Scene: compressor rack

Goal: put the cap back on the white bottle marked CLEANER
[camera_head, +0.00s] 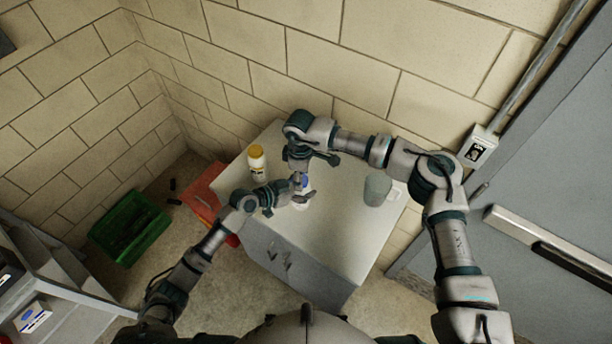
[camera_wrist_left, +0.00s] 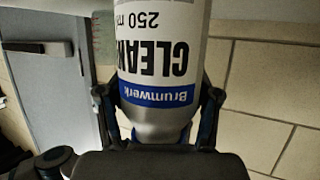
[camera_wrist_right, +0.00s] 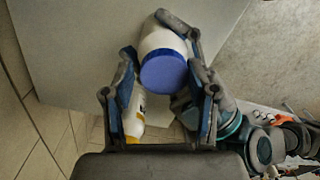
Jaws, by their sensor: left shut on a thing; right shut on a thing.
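The white bottle marked CLEANER (camera_wrist_left: 160,60) fills the left wrist view, where its label with a blue band appears upside down. My left gripper (camera_head: 303,197) is shut around the bottle and holds it above the table; the bottle also shows in the head view (camera_head: 301,189). A blue cap (camera_wrist_right: 163,72) lies between the fingers of my right gripper (camera_wrist_right: 160,50), with the white bottle body right behind it. My right gripper (camera_head: 306,170) is just above the left one. Whether the cap is seated on the neck cannot be told, as the neck is hidden.
A white bottle with a yellow cap (camera_head: 257,160) stands at the table's back left. A grey-green cup (camera_head: 377,189) stands at the right of the table (camera_head: 335,235). A red box (camera_head: 203,190) and a green crate (camera_head: 130,228) are to the left. The table front is clear.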

